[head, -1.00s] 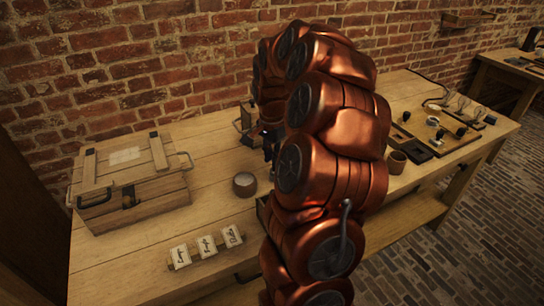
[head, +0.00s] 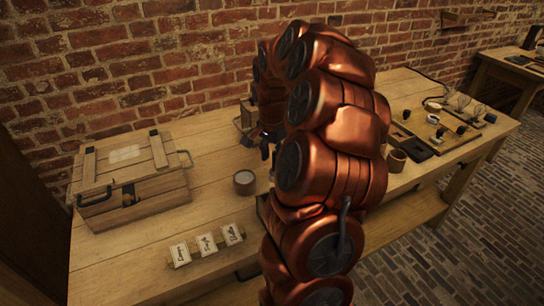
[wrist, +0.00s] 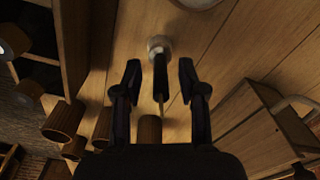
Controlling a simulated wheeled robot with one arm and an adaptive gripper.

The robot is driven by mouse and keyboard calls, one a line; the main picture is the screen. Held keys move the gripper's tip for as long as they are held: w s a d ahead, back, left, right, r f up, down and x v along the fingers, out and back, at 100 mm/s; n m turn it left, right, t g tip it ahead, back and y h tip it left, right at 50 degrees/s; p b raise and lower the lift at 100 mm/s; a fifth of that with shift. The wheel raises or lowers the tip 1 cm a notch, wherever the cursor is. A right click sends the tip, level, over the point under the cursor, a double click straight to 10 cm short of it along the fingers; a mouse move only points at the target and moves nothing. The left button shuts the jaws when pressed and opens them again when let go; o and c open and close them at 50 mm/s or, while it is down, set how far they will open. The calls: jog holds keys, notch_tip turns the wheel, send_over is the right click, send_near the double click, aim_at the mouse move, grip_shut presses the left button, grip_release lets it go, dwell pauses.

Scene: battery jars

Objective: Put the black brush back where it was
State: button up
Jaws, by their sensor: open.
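In the wrist view, a slim upright-looking item, which looks like the black brush (wrist: 160,76), has a pale round end, a dark middle and a thin light shaft. It lies between the two fingers of my gripper (wrist: 160,70), with a gap on both sides. The fingers are open and do not appear to touch it. Whether it stands, lies or hangs is unclear. In the head view my gripper (head: 266,146) is a small dark shape over the table, partly behind my copper arm. The brush cannot be made out there.
The wooden table (head: 150,255) holds a lidded crate (head: 130,180), a round tin (head: 244,183) and three label cards (head: 206,244). A tray of small parts (head: 445,135) is at the right. Brown cylinders (wrist: 62,120) show at the lower left of the wrist view.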

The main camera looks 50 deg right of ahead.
notch_tip(320, 180, up, 12)
jog(key=b, duration=0.2)
jog(key=shift+a+r, duration=0.15)
jog(key=s+a+f+n, duration=0.1)
jog(key=s+a+n, duration=0.3)
jog(key=a, duration=0.6)
jog(key=s+a+f+n, duration=0.1)
jog(key=s+a+n, duration=0.3)
jog(key=a, duration=0.7)
jog(key=s+a+f+n+g, duration=0.1)
jog(key=s+a+f+n, duration=0.3)
jog(key=s, duration=0.4)
jog(key=s+a+f+n+g, duration=0.1)
jog(key=s+a+f+n, duration=0.3)
jog(key=s+a+n, duration=0.1)
jog(key=s+a, duration=0.1)
jog(key=s, duration=0.1)
jog(key=shift+s, duration=0.35)
jog(key=shift+f, duration=0.1)
notch_tip(320, 180, up, 7)
jog(key=p, duration=0.7)
